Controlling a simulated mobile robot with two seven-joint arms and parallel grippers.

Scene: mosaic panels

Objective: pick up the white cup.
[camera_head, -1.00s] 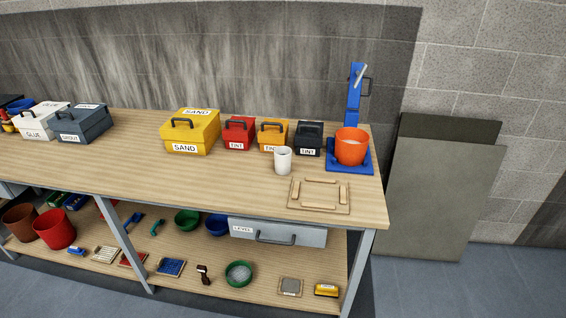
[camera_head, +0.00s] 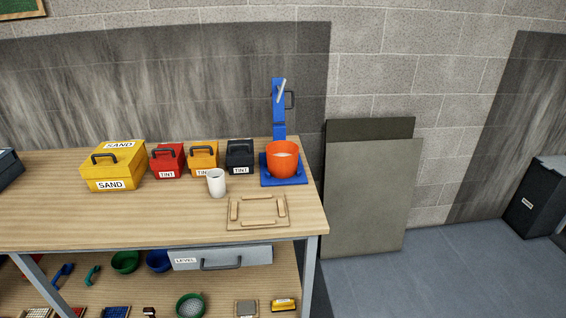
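The white cup (camera_head: 217,183) stands upright on the wooden workbench top (camera_head: 130,217). It is in front of the yellow and black tint boxes and just behind and left of a flat wooden frame (camera_head: 257,211). Its whole front side shows and nothing covers it. Neither of my grippers shows in the head view.
A yellow sand box (camera_head: 113,168), a red tint box (camera_head: 167,162), a yellow tint box (camera_head: 203,158) and a black tint box (camera_head: 240,156) line the back. An orange bucket (camera_head: 283,160) sits on a blue stand (camera_head: 279,110). Grey panels (camera_head: 372,200) lean on the wall at right.

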